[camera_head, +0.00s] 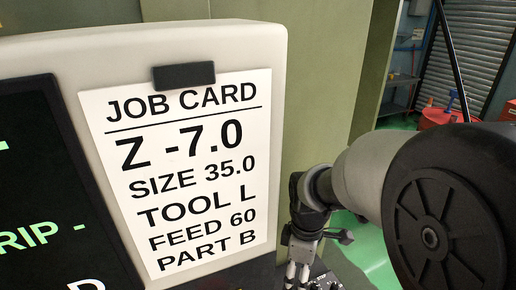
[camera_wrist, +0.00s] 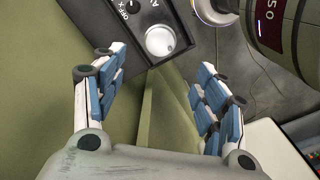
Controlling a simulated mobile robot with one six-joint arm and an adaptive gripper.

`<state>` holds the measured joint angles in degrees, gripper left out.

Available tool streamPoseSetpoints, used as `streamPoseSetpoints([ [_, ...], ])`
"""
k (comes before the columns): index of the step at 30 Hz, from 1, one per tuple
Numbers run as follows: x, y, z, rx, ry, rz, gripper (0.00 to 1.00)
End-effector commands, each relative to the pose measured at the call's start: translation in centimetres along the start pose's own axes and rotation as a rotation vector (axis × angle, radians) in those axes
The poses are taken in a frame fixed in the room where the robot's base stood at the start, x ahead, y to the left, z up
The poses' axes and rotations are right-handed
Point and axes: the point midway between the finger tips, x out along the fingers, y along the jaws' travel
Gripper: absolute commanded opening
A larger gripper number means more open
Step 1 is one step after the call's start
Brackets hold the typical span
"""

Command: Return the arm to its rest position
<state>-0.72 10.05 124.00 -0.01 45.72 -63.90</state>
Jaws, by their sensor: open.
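My gripper (camera_wrist: 161,62) is open in the wrist view. Its two blue-padded fingers stand well apart, with nothing between them. Beyond the fingertips is a dark control panel (camera_wrist: 125,32) with a white round knob and a black switch marked OFF. I cannot tell how far the fingertips are from it. In the head view my arm comes in from the right, and my gripper (camera_head: 302,262) points down at the bottom centre, partly cut off by the frame edge. It is right of the job card (camera_head: 185,165).
The job card is clipped to a pale housing beside a dark screen (camera_head: 45,190) with green text. A green-grey machine panel (camera_head: 325,80) stands behind my gripper. A red object (camera_head: 447,116) and a roller shutter (camera_head: 478,55) are in the right background.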

Motion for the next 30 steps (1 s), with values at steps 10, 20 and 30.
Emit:
streamPoseSetpoints([
  [10,-1.1,-5.2,2.8,0.469,0.115,0.142,0.66],
  [20,0.9,-11.9,6.2,0.992,0.308,0.225,0.66],
  [30,1.4,-13.3,6.9,1.118,0.360,0.229,0.66],
])
